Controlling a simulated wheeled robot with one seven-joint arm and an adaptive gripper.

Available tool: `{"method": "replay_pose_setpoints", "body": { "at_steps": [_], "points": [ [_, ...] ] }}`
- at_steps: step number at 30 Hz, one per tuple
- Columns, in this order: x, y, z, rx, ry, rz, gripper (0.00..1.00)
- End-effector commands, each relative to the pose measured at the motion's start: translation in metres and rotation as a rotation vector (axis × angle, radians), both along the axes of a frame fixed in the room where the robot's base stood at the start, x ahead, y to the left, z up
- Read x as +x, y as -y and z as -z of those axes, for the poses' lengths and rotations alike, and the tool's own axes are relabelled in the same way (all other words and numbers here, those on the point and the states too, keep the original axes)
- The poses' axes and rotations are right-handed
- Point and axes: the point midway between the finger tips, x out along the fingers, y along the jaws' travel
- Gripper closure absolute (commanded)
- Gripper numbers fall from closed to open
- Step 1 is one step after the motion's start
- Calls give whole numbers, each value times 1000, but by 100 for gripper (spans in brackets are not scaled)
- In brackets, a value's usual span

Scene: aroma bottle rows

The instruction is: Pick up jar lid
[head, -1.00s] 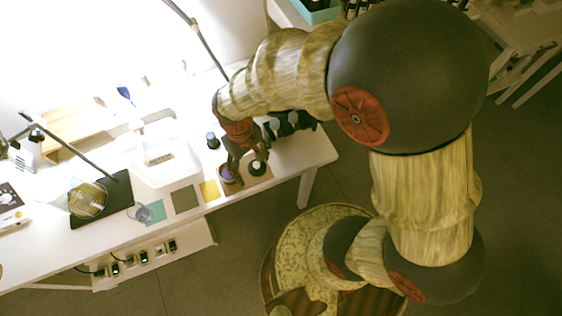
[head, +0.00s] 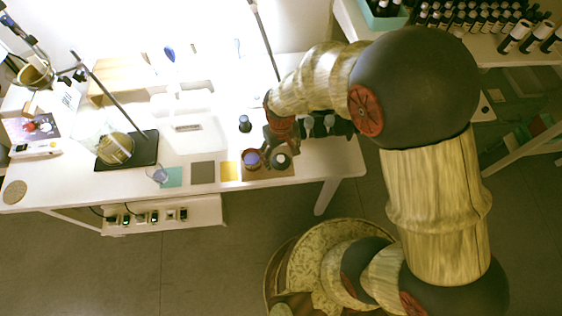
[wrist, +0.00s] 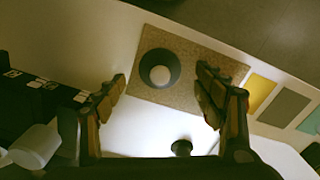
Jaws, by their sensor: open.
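The jar lid (wrist: 159,69) looks like a dark round disc with a pale round centre. It lies on a brown cork mat (wrist: 212,55) near the table edge, and also shows in the head view (head: 280,160). My gripper (wrist: 161,77) is open, with one finger on each side of the lid in the wrist picture. The fingers look apart from it; their height above the mat is hard to tell. In the head view my gripper (head: 266,152) is over the mat, beside the lid. A bluish round patch sits by the fingers; I cannot tell what it is.
A small dark bottle (head: 245,123) stands behind the mat. White-capped dark bottles (head: 308,122) stand close to my wrist. Yellow (head: 229,170), grey (head: 203,172) and teal (head: 172,177) squares lie left of the mat. A stand with a beaker (head: 115,148) is farther left.

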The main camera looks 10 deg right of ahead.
Motion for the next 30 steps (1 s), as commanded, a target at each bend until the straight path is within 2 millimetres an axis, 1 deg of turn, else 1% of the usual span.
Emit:
{"method": "replay_pose_setpoints", "body": {
  "at_steps": [1, 4, 6, 12, 30],
  "points": [
    [0, 0, 14, -1, -3, 0, 31],
    [0, 0, 25, 0, -3, 0, 31],
    [0, 0, 28, 1, -1, 0, 31],
    [0, 0, 27, 1, 0, 0, 31],
    [0, 0, 27, 1, -1, 0, 65]
  ]
}}
